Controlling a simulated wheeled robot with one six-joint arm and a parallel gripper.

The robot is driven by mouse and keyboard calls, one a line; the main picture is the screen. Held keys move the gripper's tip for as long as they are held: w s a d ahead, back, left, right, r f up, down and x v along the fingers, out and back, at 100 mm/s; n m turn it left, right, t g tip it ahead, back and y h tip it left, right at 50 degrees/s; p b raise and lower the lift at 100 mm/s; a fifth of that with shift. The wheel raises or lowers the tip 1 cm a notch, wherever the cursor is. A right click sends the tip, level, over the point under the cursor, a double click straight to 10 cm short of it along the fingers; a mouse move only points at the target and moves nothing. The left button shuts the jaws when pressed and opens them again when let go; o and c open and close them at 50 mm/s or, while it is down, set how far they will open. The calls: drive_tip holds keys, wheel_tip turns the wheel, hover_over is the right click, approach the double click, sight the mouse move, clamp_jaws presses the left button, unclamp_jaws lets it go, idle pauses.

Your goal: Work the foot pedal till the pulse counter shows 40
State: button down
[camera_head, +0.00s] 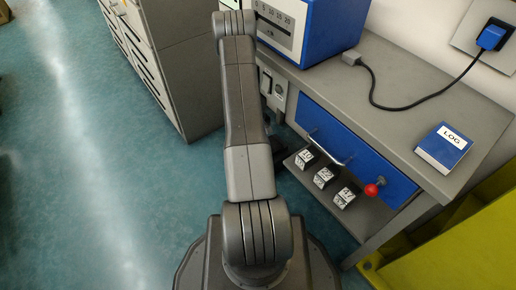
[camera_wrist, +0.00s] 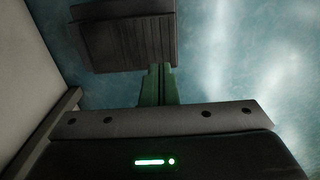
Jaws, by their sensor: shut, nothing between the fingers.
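In the wrist view, a dark ribbed block, apparently the foot pedal (camera_wrist: 122,38), is at the top above the blue-green floor. My gripper (camera_wrist: 159,70) has its green fingers shut with nothing between them. Their tips meet the block's lower edge in the picture; I cannot tell whether they touch it. In the head view my arm hides my gripper and most of the pedal area. A blue box (camera_head: 335,25) on the bench has a scale marked 0, 5, 10, 15, 20, partly behind my arm. It may be the pulse counter; its reading is not clear.
The grey bench (camera_head: 400,80) has a blue drawer (camera_head: 350,150), a red knob (camera_head: 371,190) and three numbered blocks (camera_head: 323,177) on a shelf below. A LOG book (camera_head: 443,147) and a cable lie on top.

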wheel_tip(320, 180, down, 10)
drive_tip(key=b, duration=0.3)
idle(0.3)
drive_tip(key=f+b, duration=0.3)
drive_tip(key=shift+s+a, duration=0.2)
drive_tip(key=shift+s+f, duration=0.1)
drive_tip(key=shift+s, duration=0.05)
drive_tip(key=shift+a, duration=0.1)
idle(0.4)
